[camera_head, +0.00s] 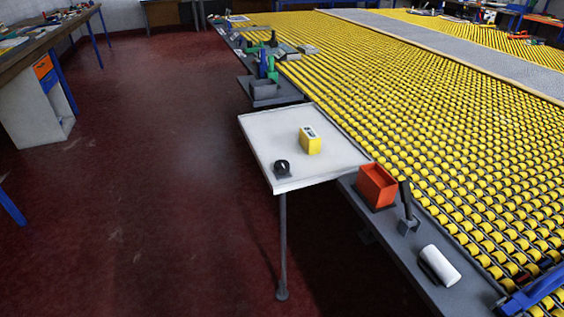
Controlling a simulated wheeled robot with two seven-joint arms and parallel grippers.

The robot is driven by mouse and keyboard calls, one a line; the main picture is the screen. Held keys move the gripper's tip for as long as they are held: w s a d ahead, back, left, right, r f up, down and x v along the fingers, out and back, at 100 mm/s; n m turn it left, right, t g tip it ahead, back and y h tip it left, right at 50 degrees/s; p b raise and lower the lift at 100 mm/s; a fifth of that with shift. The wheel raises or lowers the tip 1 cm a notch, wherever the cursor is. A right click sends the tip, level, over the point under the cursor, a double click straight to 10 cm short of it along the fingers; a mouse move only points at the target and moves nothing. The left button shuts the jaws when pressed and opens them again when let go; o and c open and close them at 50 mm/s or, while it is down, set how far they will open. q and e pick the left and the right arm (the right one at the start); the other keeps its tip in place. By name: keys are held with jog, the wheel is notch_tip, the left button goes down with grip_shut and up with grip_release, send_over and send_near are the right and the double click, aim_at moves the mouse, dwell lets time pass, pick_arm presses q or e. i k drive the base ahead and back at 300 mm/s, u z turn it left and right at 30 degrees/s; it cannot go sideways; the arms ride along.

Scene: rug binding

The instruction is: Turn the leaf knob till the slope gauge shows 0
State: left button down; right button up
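The leaf is a white tilted panel (262,132) on a thin post, beside the roller table. A small black round knob (282,166) sits near its front left corner. A yellow box-shaped gauge (310,145) stands on the panel, right of and behind the knob. A small pale display shows on the gauge's top, too small to read. Neither of my grippers is in view, and nothing touches the knob.
A wide bed of yellow rollers (430,130) fills the right side. On its grey edge stand an orange open box (377,186), a dark upright tool (407,205) and a white roll (440,265). A workbench (40,45) stands at the left. The red floor (150,180) between is clear.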

aim_at(281, 167)
jog(key=z, duration=0.2)
jog(key=k, duration=0.35)
jog(key=u, duration=0.45)
jog(key=i, duration=0.9)
jog(key=z, duration=0.5)
jog(key=k, duration=0.55)
jog(key=u, duration=0.95)
jog(key=i, duration=0.9)
jog(key=z, duration=2.2)
